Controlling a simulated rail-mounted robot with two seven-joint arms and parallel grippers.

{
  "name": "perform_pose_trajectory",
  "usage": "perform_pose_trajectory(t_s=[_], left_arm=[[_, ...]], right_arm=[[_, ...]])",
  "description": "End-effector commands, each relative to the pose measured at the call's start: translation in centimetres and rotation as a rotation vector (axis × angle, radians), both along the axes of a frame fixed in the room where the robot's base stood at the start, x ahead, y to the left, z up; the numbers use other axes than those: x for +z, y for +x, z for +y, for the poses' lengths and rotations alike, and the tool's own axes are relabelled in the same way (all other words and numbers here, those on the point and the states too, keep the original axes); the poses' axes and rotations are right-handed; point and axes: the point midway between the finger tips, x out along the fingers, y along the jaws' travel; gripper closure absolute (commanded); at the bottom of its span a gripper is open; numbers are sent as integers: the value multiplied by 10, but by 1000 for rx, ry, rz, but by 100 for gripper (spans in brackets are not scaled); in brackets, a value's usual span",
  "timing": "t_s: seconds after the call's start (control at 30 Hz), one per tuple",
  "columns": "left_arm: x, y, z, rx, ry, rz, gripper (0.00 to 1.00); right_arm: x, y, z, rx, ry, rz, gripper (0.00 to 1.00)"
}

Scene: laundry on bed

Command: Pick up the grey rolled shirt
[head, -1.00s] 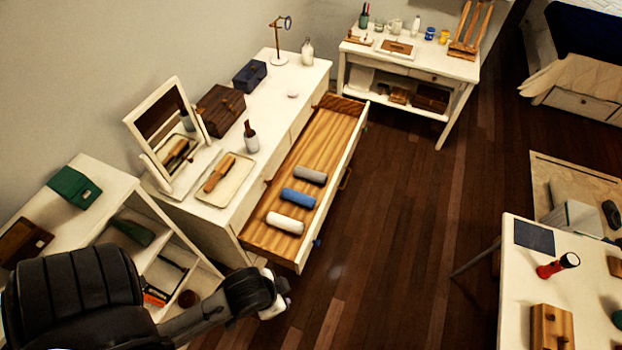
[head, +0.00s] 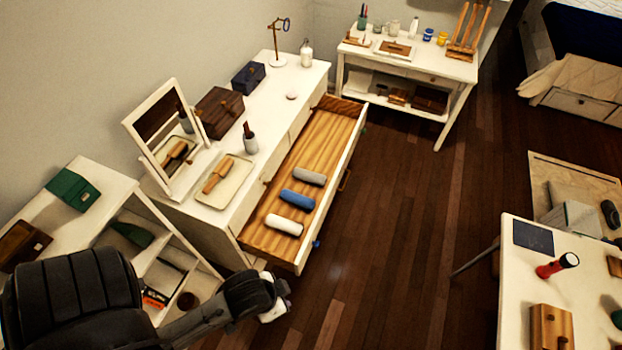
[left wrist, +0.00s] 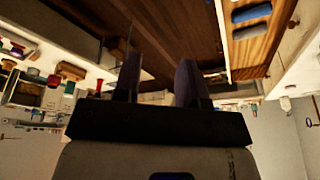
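The grey rolled shirt (head: 309,177) lies in the open wooden drawer (head: 318,142) of the white dresser. A blue roll (head: 298,199) and a white roll (head: 284,225) lie beside it, nearer to me. My left arm comes in from the lower left, and its gripper end (head: 274,298) is in front of the drawer's near corner, apart from the rolls. In the left wrist view my left gripper (left wrist: 158,78) shows two fingers apart with nothing between them. The drawer with rolls shows at the upper right there. My right gripper is in neither view.
The dresser top holds a mirror (head: 165,140), a tray with a brush (head: 222,182), a brown box (head: 219,112) and a blue box (head: 249,76). A white shelf (head: 180,240) stands at the left. A white table (head: 570,285) is at the right. The floor between is clear.

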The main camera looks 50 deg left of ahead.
Motion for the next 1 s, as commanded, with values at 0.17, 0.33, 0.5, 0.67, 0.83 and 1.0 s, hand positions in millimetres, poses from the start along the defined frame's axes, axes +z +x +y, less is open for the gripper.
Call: perform_pose_trajectory(t_s=[0.17,0.33,0.5,0.67,0.83,1.0], left_arm=[[0,0,2,-4,7,0,45],[0,0,2,-6,8,0,28],[0,0,2,-5,8,0,12],[0,0,1,-3,4,0,2],[0,0,-1,2,-3,0,2],[0,0,-2,4,-7,1,2]], right_arm=[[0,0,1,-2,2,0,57],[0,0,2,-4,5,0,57],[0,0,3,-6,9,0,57],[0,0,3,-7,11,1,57],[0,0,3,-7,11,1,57],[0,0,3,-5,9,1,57]])
